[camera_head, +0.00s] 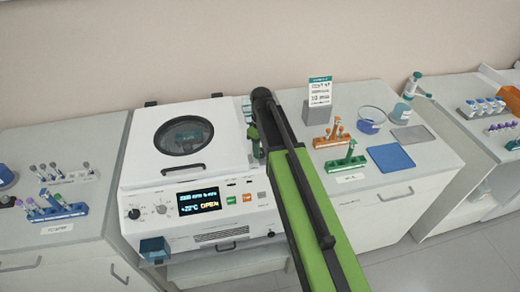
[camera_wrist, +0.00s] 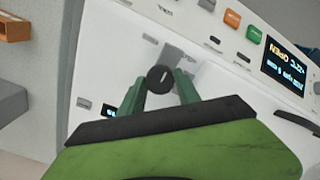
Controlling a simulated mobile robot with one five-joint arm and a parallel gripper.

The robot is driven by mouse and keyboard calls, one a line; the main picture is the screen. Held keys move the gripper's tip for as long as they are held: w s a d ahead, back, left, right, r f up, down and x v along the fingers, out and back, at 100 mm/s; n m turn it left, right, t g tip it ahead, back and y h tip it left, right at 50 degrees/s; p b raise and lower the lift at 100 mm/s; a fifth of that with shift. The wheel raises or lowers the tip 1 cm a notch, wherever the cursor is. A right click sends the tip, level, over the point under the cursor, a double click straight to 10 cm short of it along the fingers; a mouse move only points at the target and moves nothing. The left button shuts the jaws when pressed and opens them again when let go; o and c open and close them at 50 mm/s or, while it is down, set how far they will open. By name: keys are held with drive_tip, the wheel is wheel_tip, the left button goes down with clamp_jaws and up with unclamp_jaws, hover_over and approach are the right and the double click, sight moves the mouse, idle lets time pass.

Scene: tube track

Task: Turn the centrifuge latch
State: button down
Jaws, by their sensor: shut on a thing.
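The white centrifuge (camera_head: 150,172) stands in the middle of the head view, its lid with the round dark window (camera_head: 184,135) lying down. Its display (camera_head: 199,202) reads "OPEN"; the same display (camera_wrist: 289,62) is upside down in the wrist view. The latch (camera_wrist: 160,78) is a round black knob with a white mark on the front panel. My gripper (camera_wrist: 160,82) has its two green fingers on either side of the knob, shut on it.
A bench on the left holds a blue tube rack (camera_head: 57,212). On the right bench are an orange rack (camera_head: 331,141), a green rack (camera_head: 345,165), a blue mat (camera_head: 390,158) and a sign (camera_head: 320,91). A blue box (camera_head: 154,248) sticks out at the centrifuge's lower left.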

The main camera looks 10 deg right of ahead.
idle(0.4)
drive_tip(key=c, duration=0.9)
unclamp_jaws()
drive_tip(key=shift+o, duration=0.2)
drive_tip(key=shift+r, duration=0.1)
wheel_tip(320, 180, up, 17)
drive_tip(key=p, duration=1.7)
drive_tip(key=shift+r, duration=0.1)
